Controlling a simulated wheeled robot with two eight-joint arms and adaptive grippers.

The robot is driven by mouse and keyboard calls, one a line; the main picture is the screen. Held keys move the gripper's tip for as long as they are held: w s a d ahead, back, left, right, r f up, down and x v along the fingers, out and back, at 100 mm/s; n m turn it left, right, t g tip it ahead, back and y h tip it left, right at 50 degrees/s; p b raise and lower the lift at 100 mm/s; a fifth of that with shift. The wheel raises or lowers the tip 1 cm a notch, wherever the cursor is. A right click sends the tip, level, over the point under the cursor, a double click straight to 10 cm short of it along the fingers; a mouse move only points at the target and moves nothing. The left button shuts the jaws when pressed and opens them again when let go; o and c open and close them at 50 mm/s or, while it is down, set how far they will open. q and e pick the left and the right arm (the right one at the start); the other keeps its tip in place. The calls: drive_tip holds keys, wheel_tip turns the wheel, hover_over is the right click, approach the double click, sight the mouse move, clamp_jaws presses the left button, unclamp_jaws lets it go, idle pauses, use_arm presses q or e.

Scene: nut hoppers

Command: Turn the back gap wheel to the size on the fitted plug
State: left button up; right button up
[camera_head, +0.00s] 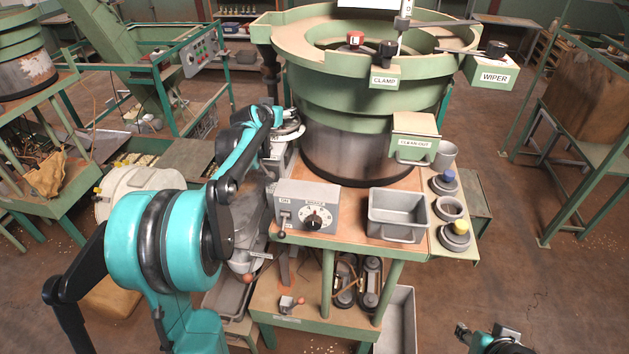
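My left arm reaches up to the left side of the bowl's base. My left gripper (283,118) is there, against or just over a grey round part (290,130), which may be the back gap wheel. The wheel's markings and the finger contact are too small and covered to tell. My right gripper (464,333) is low at the bottom right, away from the machine; its finger opening is unclear.
A SHAKER dial box (305,205) and an empty grey tray (397,212) stand at the table's front. Blue (446,180) and yellow (458,230) topped plugs and an empty ring (449,208) are on the right shelf. The WIPER box (490,72) juts out right.

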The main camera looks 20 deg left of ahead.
use_arm(q)
drive_tip(key=shift+a+r+m+h+p, duration=0.1)
drive_tip(key=shift+m+h+p, duration=0.35)
drive_tip(key=shift+m+h, duration=0.65)
drive_tip(key=shift+s+r+m+h, duration=0.1)
drive_tip(key=shift+s+m+h, duration=0.15)
drive_tip(key=shift+h, duration=0.25)
drive_tip(key=b+v, duration=0.1)
drive_tip(key=v, duration=0.6)
drive_tip(key=shift+s, duration=0.15)
drive_tip(key=s+d+f+g, duration=0.1)
drive_tip(key=s+d+f, duration=0.1)
drive_tip(key=s+d, duration=0.2)
drive_tip(key=s+d+f+g+h, duration=0.1)
drive_tip(key=s+d, duration=0.4)
drive_tip(key=d, duration=0.5)
drive_tip(key=s+d+f+g, duration=0.1)
drive_tip(key=s+d+f, duration=0.2)
drive_tip(key=s+d, duration=0.2)
drive_tip(key=shift+d+f+g, duration=0.15)
drive_tip(key=shift+d+g, duration=0.15)
drive_tip(key=shift+d, duration=0.7)
drive_tip(key=shift+s+d+f, duration=0.2)
drive_tip(key=shift+s, duration=0.1)
drive_tip(key=shift+w, duration=0.1)
